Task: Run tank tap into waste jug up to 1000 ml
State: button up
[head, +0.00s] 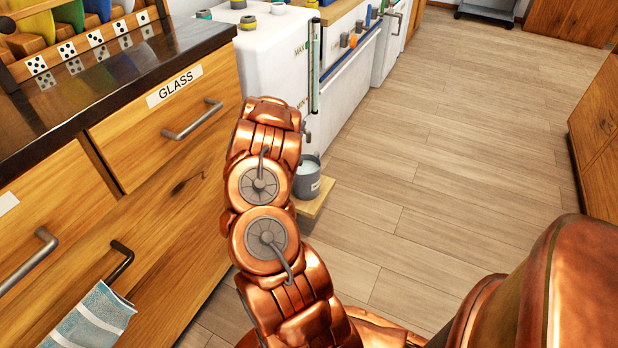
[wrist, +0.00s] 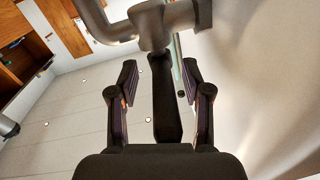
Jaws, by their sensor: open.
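The white tank (head: 270,65) stands past the drawers, with MAX and MIN marks beside a clear sight tube (head: 315,70). In the wrist view its metal tap (wrist: 152,25) is close, with a dark lever (wrist: 166,100) pointing down the picture. My gripper (wrist: 160,80) is open, one finger on each side of the lever; I see gaps and no clear contact. In the head view my arm hides the gripper and most of the tap. The grey waste jug (head: 308,182) stands upright below on a wooden ledge (head: 316,202), partly behind my arm. Its fill level is unreadable.
A wooden drawer (head: 165,130) labelled GLASS and a dark worktop (head: 110,85) lie to the left. A striped towel (head: 90,322) hangs from a lower handle. More white units (head: 350,65) stand beyond the tank. The plank floor (head: 450,160) to the right is clear.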

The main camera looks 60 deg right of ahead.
jog(key=shift+a, duration=0.1)
jog(key=s+a+p, duration=0.1)
jog(key=a, duration=0.5)
jog(key=shift+a, duration=0.4)
dwell(0.6)
jog(key=shift+f, duration=0.1)
jog(key=s+a, duration=0.1)
jog(key=a, duration=1.1)
jog(key=shift+s, duration=0.35)
